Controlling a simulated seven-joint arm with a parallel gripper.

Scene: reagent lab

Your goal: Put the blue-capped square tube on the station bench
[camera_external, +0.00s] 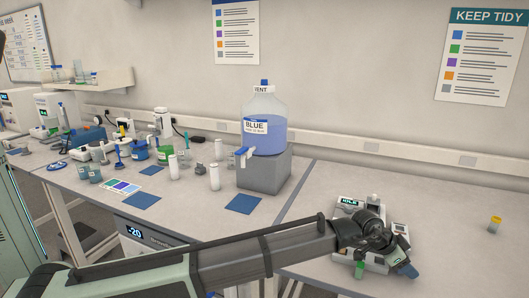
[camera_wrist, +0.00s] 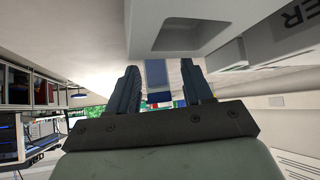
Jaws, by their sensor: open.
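My gripper (camera_wrist: 158,80) shows two dark fingers standing apart in the wrist view. Between them in that picture is a small blue-grey rectangular shape (camera_wrist: 156,72) with a darker blue patch below it. I cannot tell whether this is the blue-capped square tube or how far off it is. In the external view my gripper (camera_external: 406,270) is at the right end of my arm, low over the right-hand bench (camera_external: 455,255), beside a white instrument (camera_external: 374,262). No blue-capped square tube can be made out clearly there; my arm hides part of the instrument.
A green-capped item (camera_external: 360,268) is by the instrument. A big blue-liquid carboy (camera_external: 264,122) sits on a grey block (camera_external: 264,174) on the left bench, with several bottles further left. The right bench is mostly clear.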

